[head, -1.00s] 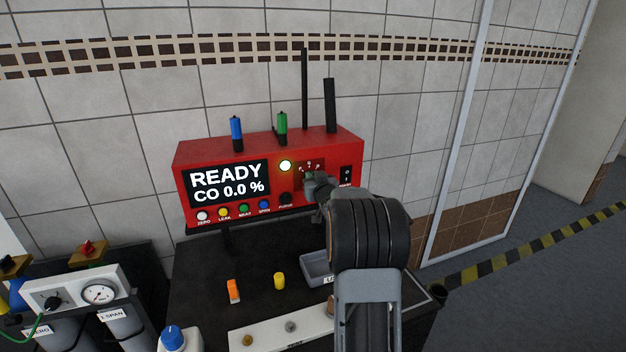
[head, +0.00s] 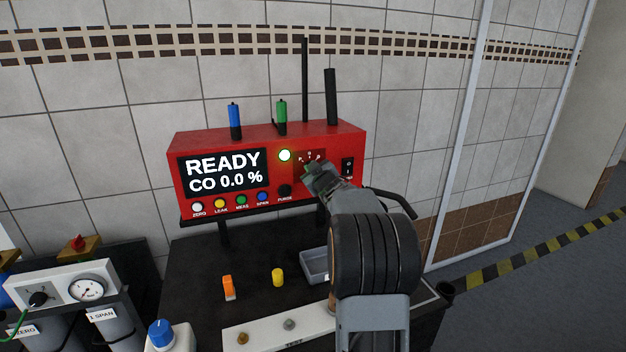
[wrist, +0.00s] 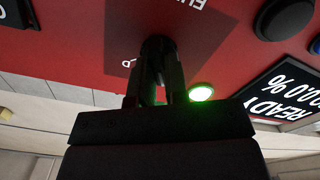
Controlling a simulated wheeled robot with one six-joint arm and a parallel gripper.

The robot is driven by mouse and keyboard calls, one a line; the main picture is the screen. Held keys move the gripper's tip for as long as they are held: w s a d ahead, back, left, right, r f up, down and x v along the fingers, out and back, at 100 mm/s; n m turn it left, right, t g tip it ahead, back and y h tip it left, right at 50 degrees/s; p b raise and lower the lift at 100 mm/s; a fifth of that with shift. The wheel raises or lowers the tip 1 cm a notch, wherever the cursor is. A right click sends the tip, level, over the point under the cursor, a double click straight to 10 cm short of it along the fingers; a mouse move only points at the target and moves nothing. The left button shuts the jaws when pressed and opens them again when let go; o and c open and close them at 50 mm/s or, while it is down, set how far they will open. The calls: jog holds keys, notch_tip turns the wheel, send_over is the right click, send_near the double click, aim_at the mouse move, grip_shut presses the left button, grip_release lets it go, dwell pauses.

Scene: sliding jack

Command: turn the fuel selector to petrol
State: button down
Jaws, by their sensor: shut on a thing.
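The red analyser (head: 222,148) sits on a stand on the black bench top, its screen reading READY CO 0.0 %. The fuel selector's dark red dial plate (head: 313,155) is on its front, right of a lit lamp (head: 285,155), with small letters around it that are hard to read. My gripper (head: 311,170) reaches up to the dial and hides the knob in the head view. In the wrist view, which is upside down, my gripper (wrist: 157,66) is shut on a small dark selector knob (wrist: 157,45). I cannot tell which letter the knob points to.
Coloured buttons (head: 241,200) and a black purge knob (head: 285,191) lie left of my gripper, and a black rocker switch (head: 348,169) lies right. A grey tray (head: 315,266), an orange piece (head: 228,288) and a yellow piece (head: 278,278) are on the bench below.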

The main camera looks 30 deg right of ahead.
jog(key=shift+f+n+b, duration=0.1)
jog(key=shift+n+b, duration=1.25)
jog(key=shift+n, duration=0.55)
jog(key=c, duration=1.1)
grip_release()
jog(key=shift+c, duration=0.2)
jog(key=b+v, duration=0.1)
jog(key=v, duration=1.2)
jog(key=shift+s+a, duration=0.15)
jog(key=shift+s, duration=0.2)
